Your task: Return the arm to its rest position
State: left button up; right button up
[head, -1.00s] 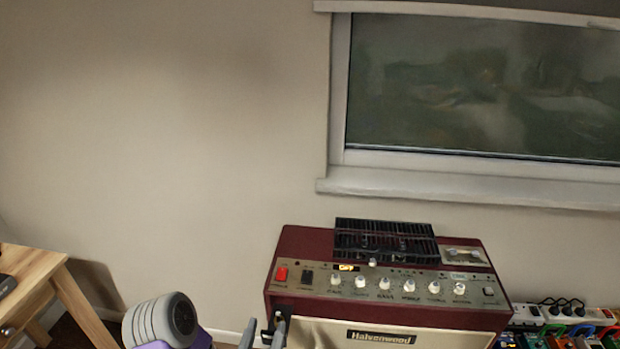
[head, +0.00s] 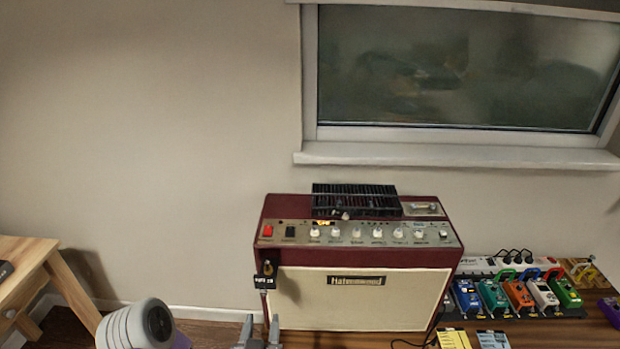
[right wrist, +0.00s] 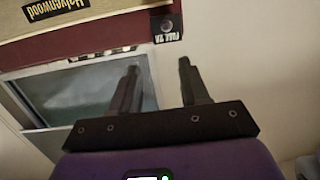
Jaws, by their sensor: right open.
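My right gripper (head: 258,335) shows at the bottom of the head view, in front of the lower left of the amplifier. In the right wrist view its two dark fingers (right wrist: 158,88) stand apart with nothing between them. My grey and purple arm link shows to its left in the head view. The dark red amplifier (head: 360,257) with a cream front stands upright on the floor or a low surface. My left gripper is not in view.
Several coloured pedals (head: 518,294) and a white power strip (head: 500,265) lie right of the amplifier. A wooden table (head: 25,270) stands at far left. A window (head: 455,70) is above.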

jog(key=w+d+f+g, duration=0.1)
jog(key=d+f+g, duration=0.1)
jog(key=d+f, duration=0.35)
jog(key=w+d+f+g+y, duration=0.1)
jog(key=d+f+g, duration=0.15)
jog(key=f, duration=0.55)
jog(key=w+d+f+g, duration=0.1)
jog(key=d+f+g, duration=0.15)
jog(key=f, duration=0.45)
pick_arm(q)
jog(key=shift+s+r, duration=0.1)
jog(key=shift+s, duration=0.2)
pick_arm(e)
jog(key=s+d+f+m+g+y, duration=0.1)
jog(key=s+d+f+g, duration=0.3)
jog(key=s+f, duration=0.3)
jog(key=s+d+f+m+g+y, duration=0.1)
jog(key=s+d+f+g+y, duration=0.1)
jog(key=s+d+f+g, duration=0.2)
jog(key=s+d+f, duration=0.1)
jog(key=s+f, duration=0.2)
jog(key=s, duration=0.3)
jog(key=shift+f+m+g, duration=0.15)
jog(key=shift+m+g, duration=0.25)
